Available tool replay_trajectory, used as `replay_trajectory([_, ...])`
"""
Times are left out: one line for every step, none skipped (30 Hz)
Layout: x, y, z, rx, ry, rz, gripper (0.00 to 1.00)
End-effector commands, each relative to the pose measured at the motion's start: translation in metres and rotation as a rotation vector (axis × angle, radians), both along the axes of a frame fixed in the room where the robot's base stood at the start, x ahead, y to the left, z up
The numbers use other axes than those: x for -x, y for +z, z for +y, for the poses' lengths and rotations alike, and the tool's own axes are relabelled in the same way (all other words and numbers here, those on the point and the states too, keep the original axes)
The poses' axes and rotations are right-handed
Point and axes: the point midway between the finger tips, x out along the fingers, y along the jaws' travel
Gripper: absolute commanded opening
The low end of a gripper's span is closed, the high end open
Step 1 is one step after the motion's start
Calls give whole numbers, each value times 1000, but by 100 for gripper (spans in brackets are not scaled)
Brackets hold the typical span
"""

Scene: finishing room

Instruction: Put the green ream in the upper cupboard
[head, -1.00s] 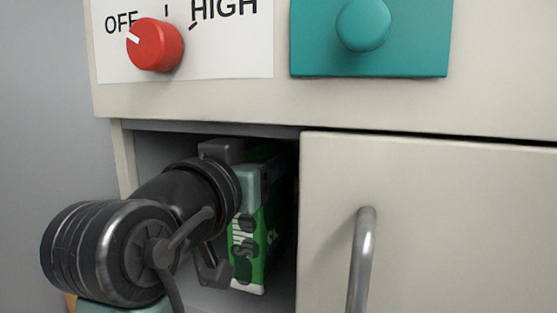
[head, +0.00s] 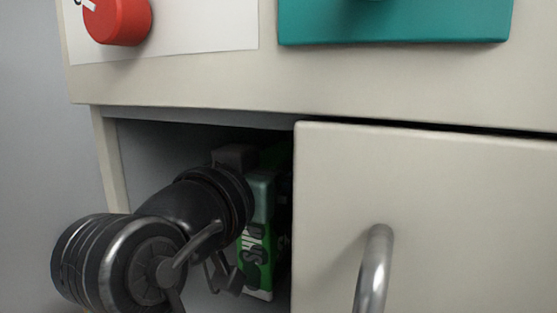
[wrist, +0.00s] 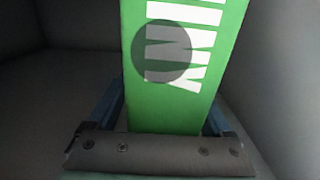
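The green ream (head: 257,262) with white lettering is inside the open left part of the cupboard (head: 150,150), close to the edge of the door. It stands on end and leans slightly in the head view. My arm reaches in from the lower left and hides part of it. In the wrist view, the ream (wrist: 160,95) fills the space between the two blue fingers of my gripper (wrist: 165,115), which flank it closely on both sides. Its far end is out of the picture. The ream's underside and any contact with the cupboard floor are hidden.
A pale door (head: 460,200) with a metal handle (head: 375,268) covers the right of the opening. Above are a red knob (head: 118,20) and a teal panel (head: 400,20). There is free room inside, left of the ream.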

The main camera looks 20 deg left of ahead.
Motion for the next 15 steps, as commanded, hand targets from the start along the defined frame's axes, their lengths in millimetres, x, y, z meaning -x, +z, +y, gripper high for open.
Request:
replay_trajectory([0, 1, 0, 0, 0, -1, 86])
replay_trajectory([0, 1, 0, 0, 0, -1, 86])
replay_trajectory([0, 1, 0, 0, 0, -1, 86])
replay_trajectory([0, 1, 0, 0, 0, -1, 86])
replay_trajectory([0, 1, 0, 0, 0, -2, 86])
replay_trajectory([0, 1, 0, 0, 0, -2, 86])
replay_trajectory([0, 1, 0, 0, 0, -2, 86])
replay_trajectory([0, 2, 0, 0, 0, -2, 86])
replay_trajectory([0, 3, 0, -1, 0, -2, 86])
replay_trajectory([0, 5, 0, -1, 0, -2, 86])
replay_trajectory([0, 7, 0, -1, 0, -3, 86])
replay_trajectory([6, 3, 1, -2, 2, -5, 86])
replay_trajectory([10, 2, 1, -2, 2, -6, 86])
replay_trajectory([14, 1, 1, -2, 2, -7, 86])
replay_trajectory([22, 1, 2, -3, 4, -8, 86])
